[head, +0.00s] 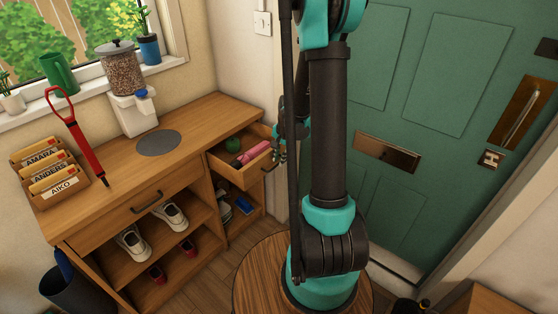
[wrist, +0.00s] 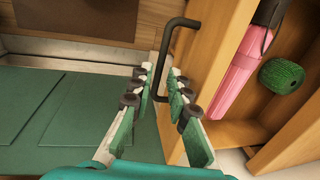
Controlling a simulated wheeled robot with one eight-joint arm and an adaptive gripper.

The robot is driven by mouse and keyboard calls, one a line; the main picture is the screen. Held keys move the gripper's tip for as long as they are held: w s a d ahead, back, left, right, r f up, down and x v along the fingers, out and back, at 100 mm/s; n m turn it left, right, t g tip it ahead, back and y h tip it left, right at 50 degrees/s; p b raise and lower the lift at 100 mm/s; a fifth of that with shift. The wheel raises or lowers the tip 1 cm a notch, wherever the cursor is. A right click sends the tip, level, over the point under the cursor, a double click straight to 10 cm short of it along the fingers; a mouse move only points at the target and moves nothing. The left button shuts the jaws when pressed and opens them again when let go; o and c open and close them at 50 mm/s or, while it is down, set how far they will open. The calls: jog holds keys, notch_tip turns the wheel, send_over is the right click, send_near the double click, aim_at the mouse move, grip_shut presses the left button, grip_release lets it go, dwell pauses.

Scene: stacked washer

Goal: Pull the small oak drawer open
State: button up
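The small oak drawer (head: 240,178) stands pulled out from the right end of the wooden cabinet (head: 95,212). Inside it lie a green ball-like object (head: 232,145) and a pink object with a dark end (head: 252,153); both also show in the wrist view, the green one (wrist: 282,75) and the pink one (wrist: 234,75). The drawer's black bar handle (wrist: 163,62) passes between the fingertips of my gripper (wrist: 160,76). The fingers are apart, with narrow gaps beside the bar. In the head view my gripper (head: 279,150) is at the drawer front, partly hidden by my arm.
A green door (head: 455,75) stands close to the right. The cabinet top holds a dispenser (head: 130,100), a grey round mat (head: 159,143) and a letter rack (head: 50,175). A wider closed drawer (head: 130,212) is at left, above shelves with shoes (head: 132,243).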

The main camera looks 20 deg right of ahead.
notch_tip(320, 180, up, 11)
jog(key=s+d, duration=0.1)
jog(key=shift+s+f, duration=0.2)
jog(key=shift+s, duration=0.2)
jog(key=shift+d, duration=0.1)
jog(key=s+a+f+n+t, duration=0.1)
jog(key=s+n, duration=0.4)
jog(key=s, duration=0.5)
jog(key=s+a+f+n+t+h, duration=0.1)
jog(key=s+a+f+n, duration=0.1)
jog(key=s+n, duration=0.3)
jog(key=s+a, duration=0.1)
jog(key=s, duration=0.3)
jog(key=shift+s+n, duration=0.4)
